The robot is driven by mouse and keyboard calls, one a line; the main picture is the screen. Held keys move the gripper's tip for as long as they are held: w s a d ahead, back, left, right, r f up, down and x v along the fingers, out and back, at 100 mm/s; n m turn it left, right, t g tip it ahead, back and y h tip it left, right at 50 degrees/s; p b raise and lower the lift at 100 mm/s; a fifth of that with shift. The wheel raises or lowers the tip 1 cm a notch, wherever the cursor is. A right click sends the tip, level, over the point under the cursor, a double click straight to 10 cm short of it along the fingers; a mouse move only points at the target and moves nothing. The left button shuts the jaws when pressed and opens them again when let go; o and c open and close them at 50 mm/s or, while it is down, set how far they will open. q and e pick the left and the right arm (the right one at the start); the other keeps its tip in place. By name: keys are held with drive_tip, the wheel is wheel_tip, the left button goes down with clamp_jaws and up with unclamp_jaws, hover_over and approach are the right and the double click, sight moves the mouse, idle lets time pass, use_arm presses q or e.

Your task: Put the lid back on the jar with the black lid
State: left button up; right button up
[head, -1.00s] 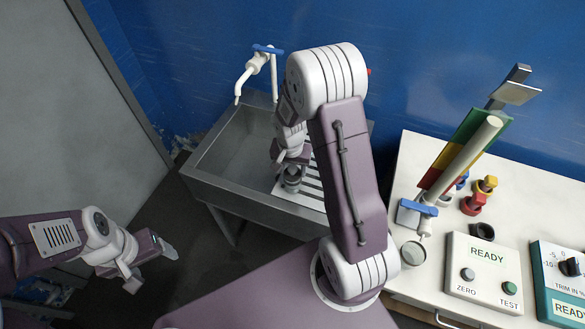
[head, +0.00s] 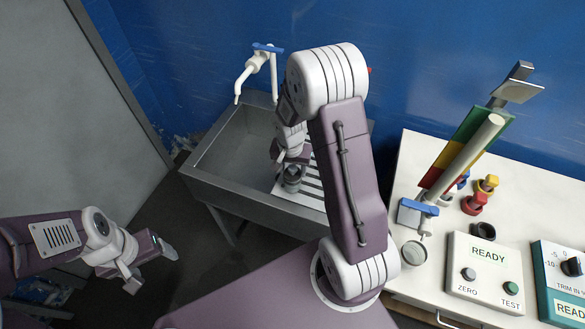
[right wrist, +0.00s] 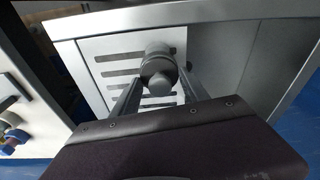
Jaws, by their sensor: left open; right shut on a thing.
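A small greyish jar (head: 291,186) stands on the slotted drainboard of the sink, partly hidden by my right arm. A dark round lid (head: 293,171) shows at the jar's top; I cannot tell whether it is seated. My right gripper (head: 291,156) is just above, pointing down. In the right wrist view its two fingers close around a grey rounded piece with a knob-like end (right wrist: 159,80), which looks like the lid, over the drainboard. My left gripper (head: 150,262) is open and empty, low at the left, away from the sink.
The metal sink (head: 215,165) has an empty basin left of the slotted drainboard (head: 309,196), with a white tap (head: 256,62) behind.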

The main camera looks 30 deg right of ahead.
drive_tip(key=o, duration=1.4)
drive_tip(key=o, duration=0.5)
drive_tip(key=shift+r, duration=0.15)
drive_tip(key=shift+r+p, duration=2.95)
drive_tip(key=shift+r, duration=0.5)
